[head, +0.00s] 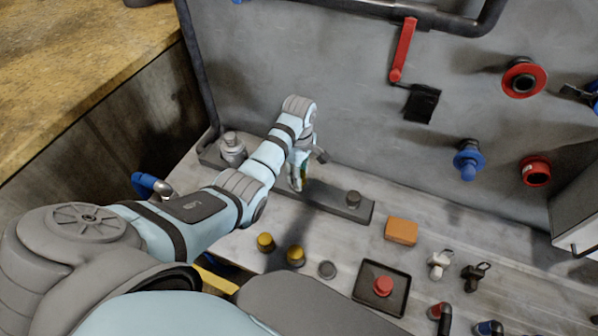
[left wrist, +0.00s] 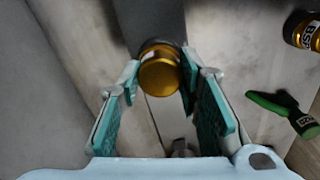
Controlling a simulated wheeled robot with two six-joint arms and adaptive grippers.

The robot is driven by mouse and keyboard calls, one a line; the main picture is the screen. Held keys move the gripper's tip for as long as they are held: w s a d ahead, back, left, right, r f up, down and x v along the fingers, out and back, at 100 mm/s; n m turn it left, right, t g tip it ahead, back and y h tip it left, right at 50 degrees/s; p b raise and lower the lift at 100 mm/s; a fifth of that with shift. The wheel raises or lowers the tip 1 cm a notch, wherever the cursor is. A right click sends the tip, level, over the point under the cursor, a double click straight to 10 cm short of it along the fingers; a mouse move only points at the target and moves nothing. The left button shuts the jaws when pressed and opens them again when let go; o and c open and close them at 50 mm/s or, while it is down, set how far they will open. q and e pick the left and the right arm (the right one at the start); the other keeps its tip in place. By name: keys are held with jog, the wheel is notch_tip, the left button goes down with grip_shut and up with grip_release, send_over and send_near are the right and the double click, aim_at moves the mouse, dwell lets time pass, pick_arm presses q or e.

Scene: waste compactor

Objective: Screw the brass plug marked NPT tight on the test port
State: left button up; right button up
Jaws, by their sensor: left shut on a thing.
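My left gripper (head: 297,182) is over the grey bar (head: 325,197) on the bench in the head view. In the left wrist view its teal-padded fingers (left wrist: 158,82) are shut on a brass plug (left wrist: 160,73). The plug's smooth round end faces the camera. A pale label edge shows on its far side, but I cannot read the mark. The test port is not clearly visible; I cannot tell whether the plug touches it. Two more brass plugs (head: 265,242) (head: 295,255) stand on the bench in front. My right gripper is not in view.
A brass piece (left wrist: 303,30) with a dark labelled band and a green-handled item (left wrist: 280,105) lie right in the wrist view. A grey fitting (head: 232,148) and a dark knob (head: 353,199) flank the gripper.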

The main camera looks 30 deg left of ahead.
pick_arm(q)
grip_shut()
jog(key=m, duration=0.4)
jog(key=shift+m, duration=0.3)
jog(key=m, duration=0.5)
jog(key=shift+m, duration=0.3)
jog(key=m, duration=0.5)
jog(key=m, duration=0.5)
jog(key=o, duration=1.1)
grip_release()
